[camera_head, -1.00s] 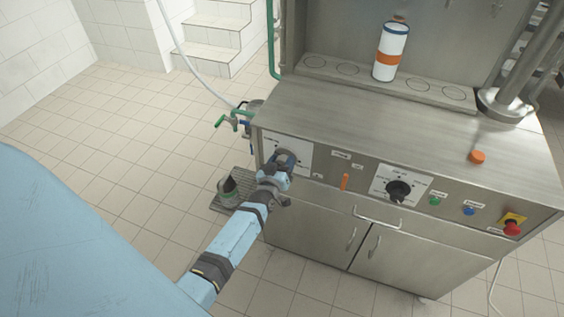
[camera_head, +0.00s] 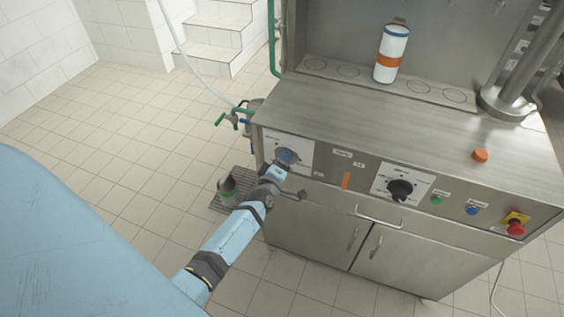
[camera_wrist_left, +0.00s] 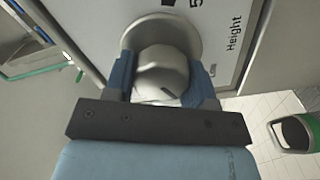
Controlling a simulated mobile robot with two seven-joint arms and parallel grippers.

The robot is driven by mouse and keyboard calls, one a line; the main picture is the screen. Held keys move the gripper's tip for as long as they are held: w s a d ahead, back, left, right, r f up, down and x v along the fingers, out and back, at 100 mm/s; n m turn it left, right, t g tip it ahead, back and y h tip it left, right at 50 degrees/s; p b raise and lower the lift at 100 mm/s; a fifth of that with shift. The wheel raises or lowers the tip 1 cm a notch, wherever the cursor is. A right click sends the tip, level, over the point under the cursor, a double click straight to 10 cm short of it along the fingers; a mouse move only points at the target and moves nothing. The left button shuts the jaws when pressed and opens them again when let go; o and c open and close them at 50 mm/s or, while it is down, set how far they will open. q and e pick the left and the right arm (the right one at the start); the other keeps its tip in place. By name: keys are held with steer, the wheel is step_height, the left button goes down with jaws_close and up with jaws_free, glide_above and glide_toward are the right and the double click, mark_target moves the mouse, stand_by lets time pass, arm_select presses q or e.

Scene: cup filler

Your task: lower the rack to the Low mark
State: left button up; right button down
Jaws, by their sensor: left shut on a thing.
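My left gripper (camera_head: 286,158) is at the left end of the machine's front panel, and its fingers are shut on a round metallic knob (camera_wrist_left: 160,72). In the left wrist view the fingers grip the knob from both sides. The white plate (camera_wrist_left: 225,45) behind it reads "Height", with small print beside the right finger that I cannot read surely. A dark line on the knob points to the lower right. A grey ledge with round outlines (camera_head: 425,88), which may be the rack, runs along the machine's back. A white bottle with an orange band (camera_head: 391,52) stands on it.
A black dial (camera_head: 400,190), green button (camera_head: 437,200), blue button (camera_head: 472,210) and red stop button (camera_head: 515,228) sit to the right on the panel. A drawer handle (camera_head: 378,218) juts out below.

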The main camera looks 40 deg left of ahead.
arm_select(q)
steer(key=n, duration=0.2)
steer(key=n+b, duration=0.1)
steer(key=n, duration=0.1)
steer(key=shift+f+n, duration=0.2)
steer(key=shift+n, duration=0.2)
steer(key=shift+b, duration=0.3)
steer(key=o, duration=0.9)
steer(key=shift+r, duration=0.1)
steer(key=shift+s, duration=0.1)
steer(key=v, duration=1.3)
steer(key=shift+s+b, duration=0.35)
steer(key=shift+b, duration=0.1)
